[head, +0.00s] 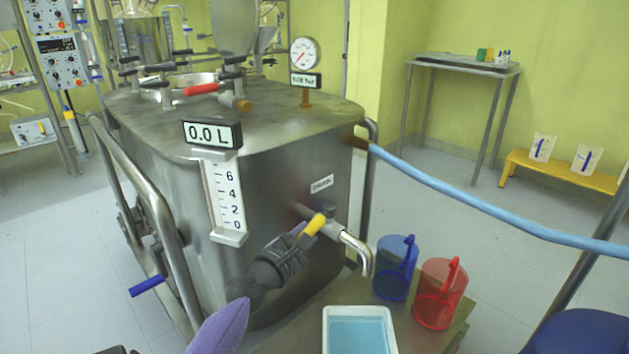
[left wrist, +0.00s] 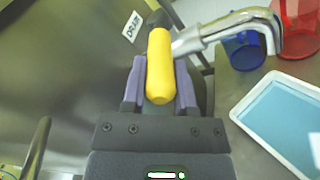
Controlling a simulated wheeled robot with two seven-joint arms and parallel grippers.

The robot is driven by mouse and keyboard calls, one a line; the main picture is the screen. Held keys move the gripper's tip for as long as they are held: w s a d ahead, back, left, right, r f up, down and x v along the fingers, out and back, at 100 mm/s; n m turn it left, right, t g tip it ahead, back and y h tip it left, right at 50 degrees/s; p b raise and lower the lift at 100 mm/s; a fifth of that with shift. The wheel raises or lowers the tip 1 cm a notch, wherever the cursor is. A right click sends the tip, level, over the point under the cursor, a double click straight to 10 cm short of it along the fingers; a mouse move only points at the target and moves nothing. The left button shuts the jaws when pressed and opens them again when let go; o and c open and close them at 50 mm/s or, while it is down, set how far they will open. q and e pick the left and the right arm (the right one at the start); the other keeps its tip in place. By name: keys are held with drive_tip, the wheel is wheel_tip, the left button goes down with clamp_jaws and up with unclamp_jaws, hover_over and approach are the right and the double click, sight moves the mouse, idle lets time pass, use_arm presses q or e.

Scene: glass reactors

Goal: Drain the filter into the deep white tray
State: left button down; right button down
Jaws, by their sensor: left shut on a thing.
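The filter is a big steel vessel (head: 280,180) with a display reading 0.0 L (head: 212,133) above a level scale. A sign (head: 321,183) marks its drain. The drain valve's yellow handle (head: 315,224) shows large in the left wrist view (left wrist: 160,68). My left gripper (head: 303,235) is shut on this handle, its purple fingers on either side. The bent metal spout (head: 356,248) points down near the far edge of the white tray (head: 391,317), which holds pale blue liquid. The tray also shows in the left wrist view (left wrist: 240,117).
A blue jug (head: 397,268) and a red jug (head: 439,293) stand on the bench right of the spout. A blue hose (head: 470,206) runs from the vessel to the right. A pressure gauge (head: 304,54) stands on top; a steel rail (head: 150,200) lies at left.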

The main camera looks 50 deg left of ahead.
use_arm(q)
drive_tip(key=shift+s+a+f+m+t+h+b, duration=0.15)
drive_tip(key=shift+a+m+h+b, duration=0.15)
drive_tip(key=shift+h+b, duration=0.2)
drive_tip(key=shift+s+a+f+m+t+h+b, duration=0.15)
drive_tip(key=shift+a+m+h+b, duration=0.15)
drive_tip(key=shift+h+b, duration=0.15)
drive_tip(key=shift+a+r+h, duration=0.15)
drive_tip(key=shift+r+h, duration=0.1)
use_arm(e)
drive_tip(key=f, duration=0.1)
drive_tip(key=s+f, duration=0.1)
drive_tip(key=shift+s+a+f, duration=0.2)
drive_tip(key=shift+a+f, duration=0.1)
drive_tip(key=shift+a, duration=0.05)
use_arm(q)
drive_tip(key=shift+r, duration=0.1)
drive_tip(key=shift+c, duration=2)
unclamp_jaws()
drive_tip(key=shift+w, duration=0.1)
drive_tip(key=p+v, duration=0.2)
drive_tip(key=v, duration=0.8)
use_arm(e)
drive_tip(key=shift+v, duration=1.1)
drive_tip(key=shift+w+d, duration=0.15)
drive_tip(key=shift+w, duration=0.05)
